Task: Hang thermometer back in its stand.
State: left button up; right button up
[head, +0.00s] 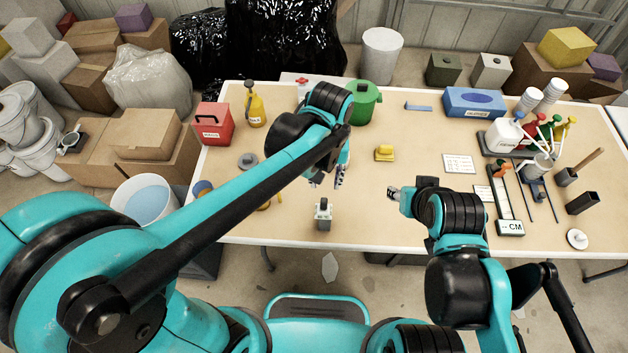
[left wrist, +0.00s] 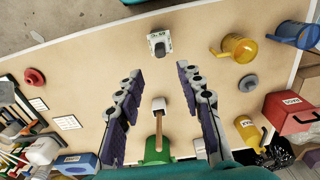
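I cannot pick out the thermometer for certain. A small grey upright block with a white lettered plate, perhaps its stand (head: 324,214), stands near the table's front edge. It shows at the top middle of the left wrist view (left wrist: 159,43). My left gripper (head: 326,180) hangs above the table just beyond this block. In the left wrist view its fingers (left wrist: 157,72) are spread with nothing between the tips. My right gripper (head: 394,194) is over the table to the right of the block, and its fingers are too small to read.
A white holder with a wooden stick (left wrist: 159,107) stands before the green bucket (head: 364,100). Bottles and tools crowd the right. The tabletop around the block is clear.

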pick_arm(q)
jog(key=s+a+r+t, duration=0.2)
jog(key=a+t, duration=0.1)
jog(key=a, duration=0.6)
jog(key=s+a+r+t, duration=0.2)
jog(key=s+a+t, duration=0.1)
jog(key=a, duration=0.5)
jog(key=shift+a+r+t, duration=0.2)
jog(key=shift+a+t, duration=0.2)
jog(key=shift+t, duration=0.2)
jog(key=shift+f, duration=0.1)
